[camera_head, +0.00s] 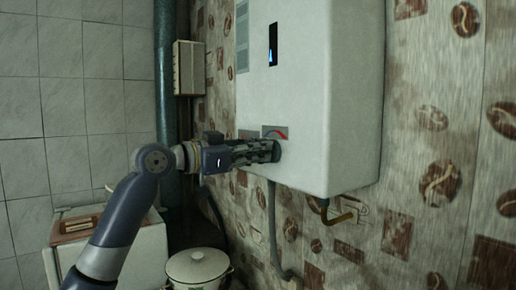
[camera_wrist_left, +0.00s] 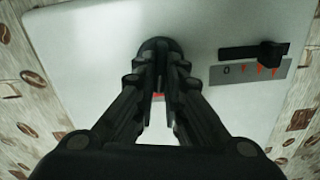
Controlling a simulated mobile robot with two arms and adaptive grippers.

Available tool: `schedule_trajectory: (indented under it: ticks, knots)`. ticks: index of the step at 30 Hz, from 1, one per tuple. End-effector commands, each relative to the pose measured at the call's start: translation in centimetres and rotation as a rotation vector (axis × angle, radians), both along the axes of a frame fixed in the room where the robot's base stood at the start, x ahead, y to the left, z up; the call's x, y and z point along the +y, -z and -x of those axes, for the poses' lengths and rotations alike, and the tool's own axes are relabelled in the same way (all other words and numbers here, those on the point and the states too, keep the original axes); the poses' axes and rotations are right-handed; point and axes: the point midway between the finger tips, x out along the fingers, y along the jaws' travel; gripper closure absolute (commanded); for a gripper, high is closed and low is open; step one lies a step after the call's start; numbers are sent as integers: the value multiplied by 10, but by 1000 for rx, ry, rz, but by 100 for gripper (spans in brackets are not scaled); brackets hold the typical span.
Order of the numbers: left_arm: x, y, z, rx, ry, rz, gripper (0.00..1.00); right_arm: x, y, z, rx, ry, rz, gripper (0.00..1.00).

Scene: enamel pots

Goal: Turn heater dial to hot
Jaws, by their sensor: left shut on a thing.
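The white heater (camera_head: 325,90) hangs on the wall. Its black dial (camera_head: 276,151) sits low on the front, beside a grey label with a blue-to-red arc (camera_head: 274,132). My left gripper (camera_head: 268,152) reaches in from the left and is shut on the dial. In the left wrist view the fingers (camera_wrist_left: 160,62) close on the dial (camera_wrist_left: 158,46) and hide part of it. A bit of red marking shows between the fingers. Which way the dial points cannot be told. My right gripper is in neither view.
A black slider (camera_wrist_left: 262,52) with a scale marked 0 and red marks sits beside the dial on the heater front. Pipes and a brass-coloured fitting (camera_head: 338,215) hang below the heater. A white enamel pot (camera_head: 198,267) and a white cabinet (camera_head: 150,255) stand below.

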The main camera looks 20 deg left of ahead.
Motion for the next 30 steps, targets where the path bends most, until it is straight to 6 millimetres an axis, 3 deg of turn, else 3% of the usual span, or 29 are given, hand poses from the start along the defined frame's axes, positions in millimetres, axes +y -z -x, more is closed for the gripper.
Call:
schedule_trajectory:
  ticks: [18,30]
  knots:
    - [-3,3,2,-348,2,-455,100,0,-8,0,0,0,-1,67]
    - [-3,5,2,-495,2,-644,100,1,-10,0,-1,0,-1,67]
